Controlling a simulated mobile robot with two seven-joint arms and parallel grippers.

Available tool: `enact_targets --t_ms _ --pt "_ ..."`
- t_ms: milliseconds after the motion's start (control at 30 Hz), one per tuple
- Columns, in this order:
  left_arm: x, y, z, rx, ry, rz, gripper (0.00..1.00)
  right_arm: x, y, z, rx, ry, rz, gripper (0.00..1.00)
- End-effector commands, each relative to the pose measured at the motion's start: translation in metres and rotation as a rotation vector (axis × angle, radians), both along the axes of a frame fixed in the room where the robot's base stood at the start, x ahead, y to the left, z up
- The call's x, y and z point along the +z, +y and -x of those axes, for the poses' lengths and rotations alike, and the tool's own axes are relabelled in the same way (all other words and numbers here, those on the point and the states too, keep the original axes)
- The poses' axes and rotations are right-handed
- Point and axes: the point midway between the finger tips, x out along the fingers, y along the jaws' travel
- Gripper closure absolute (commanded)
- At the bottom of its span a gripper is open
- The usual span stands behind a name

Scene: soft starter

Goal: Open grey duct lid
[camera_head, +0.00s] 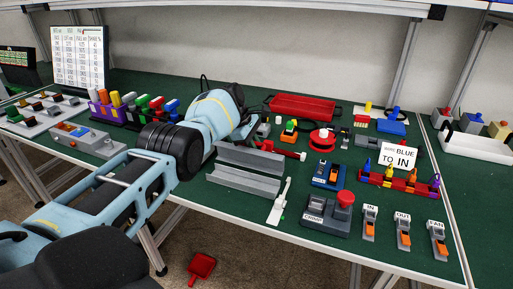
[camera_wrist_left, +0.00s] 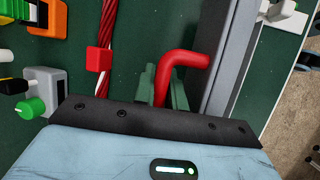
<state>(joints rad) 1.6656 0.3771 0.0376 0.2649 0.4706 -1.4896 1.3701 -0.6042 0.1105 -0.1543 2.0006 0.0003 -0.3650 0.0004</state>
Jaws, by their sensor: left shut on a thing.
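The grey duct (camera_head: 240,182) lies on the green bench as two long parallel grey pieces; I cannot tell which is the lid. Its grey wall also shows at the right of the left wrist view (camera_wrist_left: 232,50). My left gripper (camera_head: 252,128) reaches down just behind the duct, its tips partly hidden by the arm. In the left wrist view my left gripper (camera_wrist_left: 163,88) is shut on a bent red handle (camera_wrist_left: 182,62) beside the grey wall. Whether the handle is fixed to the duct is hidden. My right gripper is not in view.
A red tray (camera_head: 302,107) stands behind. A red-and-white cable (camera_wrist_left: 105,40) lies close by. A grey box with a red knob (camera_head: 328,212) and several orange-switch blocks stand to the right. A white lever piece (camera_head: 280,203) lies near the front edge. A red dustpan (camera_head: 202,267) is on the floor.

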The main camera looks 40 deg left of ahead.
Motion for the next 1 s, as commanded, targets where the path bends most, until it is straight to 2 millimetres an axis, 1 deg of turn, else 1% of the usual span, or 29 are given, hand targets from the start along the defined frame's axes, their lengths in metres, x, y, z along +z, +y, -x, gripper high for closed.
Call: enact_targets --t_ms 33,100,133,167,200,467,667,767,1000 --pt "-0.008 -0.002 0.004 -0.004 0.02 0.003 1.0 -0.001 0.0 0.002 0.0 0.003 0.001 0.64" --pt "-0.008 -0.002 0.004 -0.004 0.021 0.003 1.0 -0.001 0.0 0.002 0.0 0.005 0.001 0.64" --pt "-0.008 -0.002 0.004 -0.004 0.021 0.003 0.84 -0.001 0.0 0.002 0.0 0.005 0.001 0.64" --pt "-0.008 -0.002 0.004 -0.004 0.021 0.003 0.8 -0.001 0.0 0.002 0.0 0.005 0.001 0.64" --pt "-0.008 -0.002 0.004 -0.004 0.02 0.003 0.78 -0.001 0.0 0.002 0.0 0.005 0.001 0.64" --pt "-0.004 -0.001 0.002 -0.002 0.01 0.002 0.78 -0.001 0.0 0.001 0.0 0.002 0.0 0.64" --pt "0.002 0.001 0.002 -0.001 0.006 0.002 0.78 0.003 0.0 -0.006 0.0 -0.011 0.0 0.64" --pt "0.011 0.004 0.004 -0.001 0.004 0.002 0.78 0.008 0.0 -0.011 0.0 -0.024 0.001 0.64" --pt "0.047 0.016 0.012 -0.001 0.001 0.002 0.78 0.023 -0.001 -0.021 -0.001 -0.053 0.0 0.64"
